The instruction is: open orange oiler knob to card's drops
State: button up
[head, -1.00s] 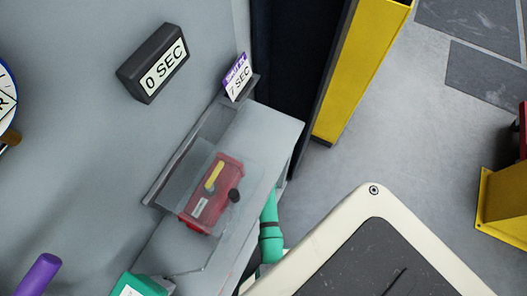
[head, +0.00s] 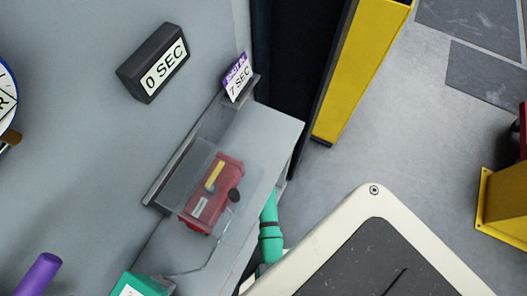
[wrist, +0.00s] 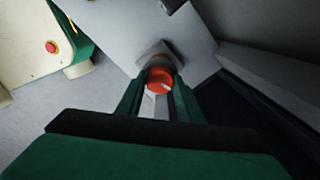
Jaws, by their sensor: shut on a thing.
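The orange oiler knob (wrist: 158,79) is round with a pale pointer mark. It shows in the wrist view, in front of a grey mount on a pale panel. My gripper (wrist: 159,92) has its two green fingers on either side of the knob and is shut on it. The pointer slants across the knob's face; I can read no scale around it. A card (head: 238,79) with a purple top reads "7 SEC" in the head view; no drop count is legible. The knob and my gripper are not in the head view.
In the head view, a dark display (head: 154,63) reads "0 SEC". A red box (head: 212,193) sits under a clear cover on a grey shelf. A purple cylinder (head: 38,274) is at lower left. A yellow post (head: 364,62) stands behind, with grey floor to its right.

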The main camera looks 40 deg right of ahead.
jog(key=o, duration=1.1)
jog(key=shift+c, duration=0.2)
notch_tip(320, 180, up, 11)
jog(key=shift+f, duration=0.1)
